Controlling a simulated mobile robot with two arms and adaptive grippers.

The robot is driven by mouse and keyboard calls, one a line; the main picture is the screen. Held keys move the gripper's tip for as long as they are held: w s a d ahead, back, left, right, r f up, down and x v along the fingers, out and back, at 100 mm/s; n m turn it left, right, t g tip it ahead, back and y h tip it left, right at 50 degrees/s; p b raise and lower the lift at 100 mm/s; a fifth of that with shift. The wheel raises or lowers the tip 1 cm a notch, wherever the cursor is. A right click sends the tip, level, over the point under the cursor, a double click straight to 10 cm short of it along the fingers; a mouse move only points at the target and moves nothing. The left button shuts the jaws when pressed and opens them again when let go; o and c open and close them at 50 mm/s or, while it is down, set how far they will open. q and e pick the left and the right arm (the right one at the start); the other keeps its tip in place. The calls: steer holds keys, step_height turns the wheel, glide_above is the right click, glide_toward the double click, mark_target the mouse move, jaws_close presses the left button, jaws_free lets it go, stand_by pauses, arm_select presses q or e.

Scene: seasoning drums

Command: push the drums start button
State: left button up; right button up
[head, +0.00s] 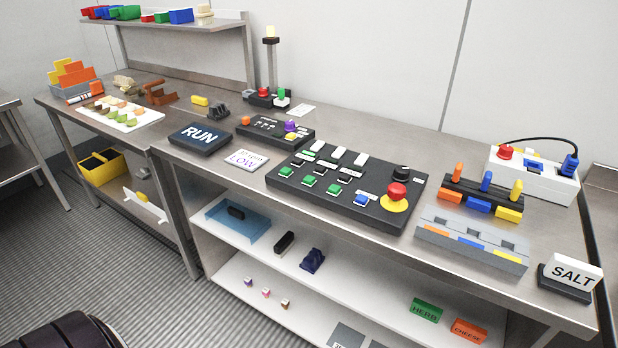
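A black control panel (345,189) lies on the steel bench in the head view. Along its front row are green buttons (310,181) and a blue button (361,200). Behind them are black switches and white label plates. A red mushroom button (396,192) on a yellow base and a black knob (401,173) sit at its right end. The lettering is too small to tell which button is the drums start. Neither gripper is in view.
A RUN sign (200,138), a LOW card (246,159) and a smaller black panel (275,131) lie left of the control panel. Coloured levers (485,182), a white box (534,175) and a SALT sign (570,275) stand right. Shelves below hold small items.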

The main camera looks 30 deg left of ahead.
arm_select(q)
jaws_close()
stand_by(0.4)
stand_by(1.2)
